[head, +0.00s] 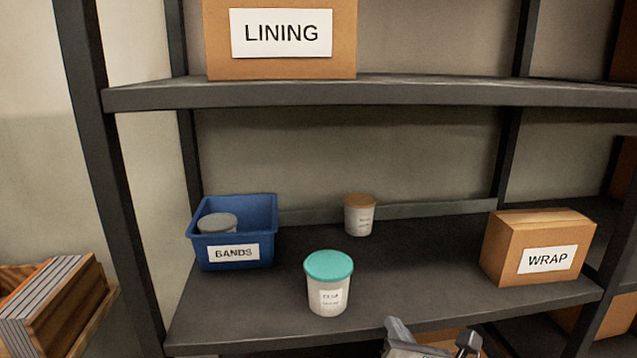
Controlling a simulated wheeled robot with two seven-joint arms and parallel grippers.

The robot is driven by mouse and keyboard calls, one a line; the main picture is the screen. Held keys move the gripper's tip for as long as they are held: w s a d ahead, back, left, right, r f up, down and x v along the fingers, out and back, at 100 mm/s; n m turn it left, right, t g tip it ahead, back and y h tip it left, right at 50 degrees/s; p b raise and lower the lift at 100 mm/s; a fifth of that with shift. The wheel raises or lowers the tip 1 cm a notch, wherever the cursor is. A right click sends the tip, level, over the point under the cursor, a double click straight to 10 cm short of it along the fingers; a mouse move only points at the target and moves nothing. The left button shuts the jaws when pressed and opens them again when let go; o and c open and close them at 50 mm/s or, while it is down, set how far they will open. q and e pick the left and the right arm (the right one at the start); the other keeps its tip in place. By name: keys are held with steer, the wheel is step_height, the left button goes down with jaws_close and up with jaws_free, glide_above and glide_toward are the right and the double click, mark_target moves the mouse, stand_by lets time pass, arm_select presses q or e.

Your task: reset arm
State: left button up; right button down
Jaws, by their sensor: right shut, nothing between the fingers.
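My right gripper (434,342) shows at the bottom edge, right of centre, in front of the lower shelf's front edge. It is shut and empty, and apart from the things on the shelf. Most of the right arm is outside the picture. My left gripper is not in view.
A tub with a teal lid (329,283) stands near the shelf's (420,265) front edge. A brown-lidded tub (359,215) stands behind. A blue BANDS bin (233,233) holds a grey-lidded tub (217,223). A WRAP box (537,247) sits right. An upper shelf (370,92) carries a LINING box (281,40).

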steer(key=s+d+f+m+g, duration=0.1)
steer(key=s+f+m+g, duration=0.2)
steer(key=s+f+m, duration=0.7)
steer(key=s+d+f+m+g, duration=0.1)
steer(key=s+f+m+g, duration=0.2)
steer(key=s+f+m, duration=0.8)
steer(key=s+m, duration=0.1)
steer(key=m, duration=0.8)
steer(key=shift+s+d+m, duration=0.2)
steer(key=shift+s+m, duration=0.05)
steer(key=shift+m, duration=0.15)
